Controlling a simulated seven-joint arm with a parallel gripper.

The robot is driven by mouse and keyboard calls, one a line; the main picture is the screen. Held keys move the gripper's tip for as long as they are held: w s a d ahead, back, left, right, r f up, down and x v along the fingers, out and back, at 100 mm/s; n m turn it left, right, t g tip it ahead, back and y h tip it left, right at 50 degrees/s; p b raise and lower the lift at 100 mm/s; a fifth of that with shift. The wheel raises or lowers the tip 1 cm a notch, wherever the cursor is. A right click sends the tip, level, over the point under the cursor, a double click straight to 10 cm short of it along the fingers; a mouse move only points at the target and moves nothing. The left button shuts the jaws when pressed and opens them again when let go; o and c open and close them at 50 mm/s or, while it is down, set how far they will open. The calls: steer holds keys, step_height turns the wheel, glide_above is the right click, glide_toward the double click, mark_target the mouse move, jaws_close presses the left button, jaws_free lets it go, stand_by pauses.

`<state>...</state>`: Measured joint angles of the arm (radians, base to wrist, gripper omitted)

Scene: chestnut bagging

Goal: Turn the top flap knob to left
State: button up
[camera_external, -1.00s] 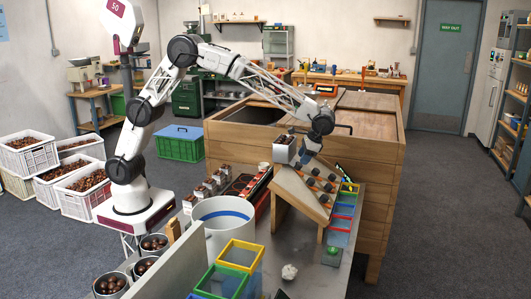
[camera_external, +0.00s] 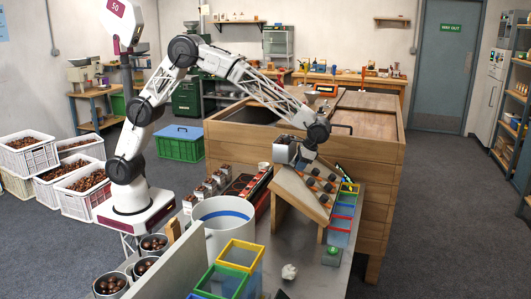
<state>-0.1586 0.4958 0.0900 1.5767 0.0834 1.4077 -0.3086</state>
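The sloped wooden board (camera_external: 292,188) stands on the metal table, with several dark round pieces (camera_external: 318,177) set along its slope. They may be flap knobs, but they are too small to tell, and I cannot tell which way any of them is turned. My gripper (camera_external: 297,160) is at the upper end of the board, close above its top edge. A white and dark box-like shape (camera_external: 283,150) is at the gripper, just left of it; I cannot tell whether it is held. The fingertips are too small and partly hidden, so their opening does not show.
Small colored-rim bins (camera_external: 341,211) line the board's right side. A white bucket (camera_external: 222,245) and yellow and green frames (camera_external: 241,255) stand in front. A large wooden bin (camera_external: 385,160) is close behind.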

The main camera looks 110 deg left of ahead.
steer(key=shift+m, duration=1.5)
steer(key=o, duration=0.6)
steer(key=shift+o, duration=0.2)
steer(key=shift+r, duration=0.1)
steer(key=v, duration=0.7)
steer(key=shift+w+r, duration=0.15)
steer(key=shift+r, duration=0.2)
steer(key=shift+a, duration=0.1)
